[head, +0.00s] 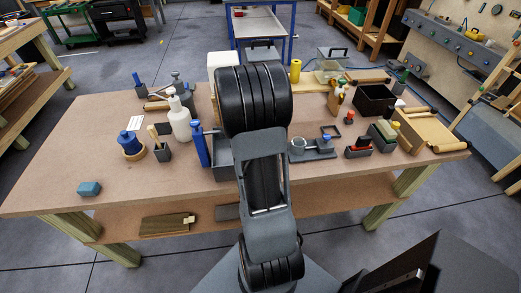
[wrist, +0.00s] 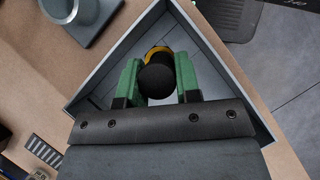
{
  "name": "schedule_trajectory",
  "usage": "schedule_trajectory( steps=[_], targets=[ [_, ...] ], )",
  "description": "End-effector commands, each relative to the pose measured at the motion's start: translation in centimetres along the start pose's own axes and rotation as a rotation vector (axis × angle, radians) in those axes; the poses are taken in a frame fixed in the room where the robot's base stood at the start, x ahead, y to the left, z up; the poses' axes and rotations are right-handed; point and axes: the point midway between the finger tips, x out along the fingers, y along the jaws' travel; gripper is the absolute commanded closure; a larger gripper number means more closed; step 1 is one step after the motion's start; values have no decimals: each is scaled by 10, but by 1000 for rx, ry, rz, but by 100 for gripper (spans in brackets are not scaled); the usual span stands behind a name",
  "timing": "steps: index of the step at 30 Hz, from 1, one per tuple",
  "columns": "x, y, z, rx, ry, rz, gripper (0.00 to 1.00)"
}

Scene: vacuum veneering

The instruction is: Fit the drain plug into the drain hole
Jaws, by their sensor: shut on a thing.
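In the wrist view, my gripper (wrist: 158,75) has its green fingers shut on the drain plug (wrist: 157,82), which shows a round black end and a yellow part beyond it. The plug is over or inside a grey, straight-walled basin (wrist: 222,66). The plug and fingers cover part of the basin floor. I cannot see the drain hole, nor tell whether the plug touches the floor. In the head view, the basin (head: 221,168) is partly hidden behind my arm, and my gripper is hidden.
A grey cup-like fixture (wrist: 75,12) stands beside the basin in the wrist view.

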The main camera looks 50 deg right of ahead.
Motion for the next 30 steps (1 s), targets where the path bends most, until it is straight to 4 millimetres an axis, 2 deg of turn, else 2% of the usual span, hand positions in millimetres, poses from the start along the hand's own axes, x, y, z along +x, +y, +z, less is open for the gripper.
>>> schedule_trajectory(
  steps=[8, 16, 27, 28, 30],
  targets=[
    [6, 6, -10, -1, -1, 0, 96],
    [32, 7, -26, -1, 0, 0, 96],
    [35, 7, -28, 0, 0, 0, 96],
    [35, 7, -28, 0, 0, 0, 68],
    [35, 7, -28, 0, 1, 0, 62]
  ],
)
